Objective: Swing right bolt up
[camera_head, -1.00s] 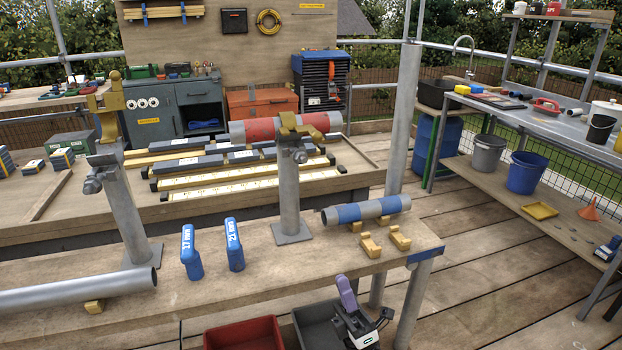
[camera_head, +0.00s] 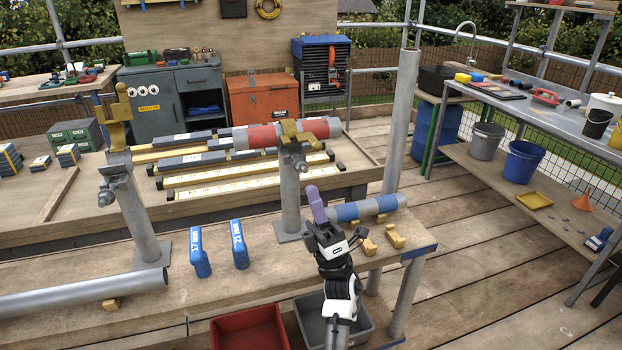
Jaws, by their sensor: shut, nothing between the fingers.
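The right post (camera_head: 291,203) stands on the bench and carries a coupler with a brass flap (camera_head: 291,132) at its top. The right bolt's grey nut end (camera_head: 301,165) shows just below that flap, on the right side of the post head; its shank is hard to make out. A grey tube with a red band (camera_head: 262,137) appears behind or in this coupler; I cannot tell which. My gripper (camera_head: 315,196) is shut and empty, its purple fingers pointing up, below and right of the bolt and apart from it. My gripper hides part of the blue-banded tube (camera_head: 372,207).
A left post (camera_head: 140,225) has a brass flap standing up (camera_head: 117,115). A grey tube (camera_head: 80,292) lies front left. Brass pieces (camera_head: 395,236) lie right of my arm. A tall pole (camera_head: 401,120) stands behind.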

